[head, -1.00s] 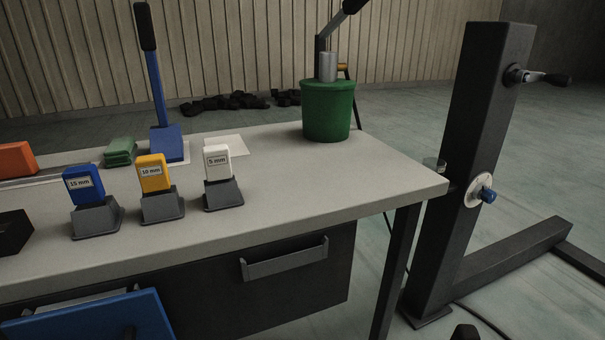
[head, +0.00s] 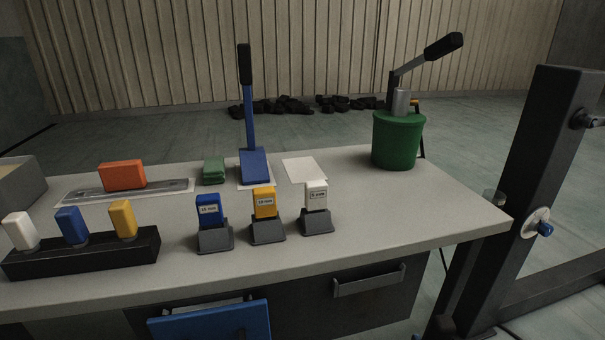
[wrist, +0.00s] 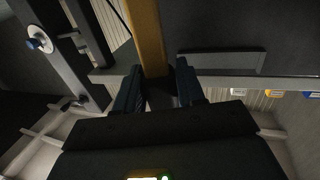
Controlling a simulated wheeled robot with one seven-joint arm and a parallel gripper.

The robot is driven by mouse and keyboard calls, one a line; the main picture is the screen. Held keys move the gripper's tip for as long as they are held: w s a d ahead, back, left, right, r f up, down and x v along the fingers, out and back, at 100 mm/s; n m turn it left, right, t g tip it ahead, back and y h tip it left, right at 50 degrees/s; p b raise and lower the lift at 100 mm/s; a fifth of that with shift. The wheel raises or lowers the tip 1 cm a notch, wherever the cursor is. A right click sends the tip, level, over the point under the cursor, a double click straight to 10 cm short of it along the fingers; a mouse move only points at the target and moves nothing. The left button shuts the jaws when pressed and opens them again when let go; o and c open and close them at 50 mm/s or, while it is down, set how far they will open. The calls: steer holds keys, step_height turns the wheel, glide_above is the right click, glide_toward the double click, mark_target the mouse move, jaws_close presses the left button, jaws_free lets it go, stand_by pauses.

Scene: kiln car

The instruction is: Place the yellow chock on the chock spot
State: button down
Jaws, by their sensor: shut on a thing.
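A long yellow piece, which looks like the yellow chock (wrist: 148,40), shows in the wrist view between the fingers of my gripper (wrist: 160,88) and runs out past the top edge. My gripper is shut on it; its far end is cut off by the frame. My gripper does not show in the head view. I cannot make out the chock spot in either view.
In the head view a grey workbench (head: 370,225) carries a black rack (head: 85,255) with white, blue and yellow blocks, labelled blocks in grey holders, and a green bucket (head: 397,140). A black post (head: 545,150) stands right of the bench. A blue panel (head: 210,322) sticks out in front.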

step_height(320, 180, up, 24)
steer(key=p, duration=2.2)
steer(key=shift+w+d, duration=0.1)
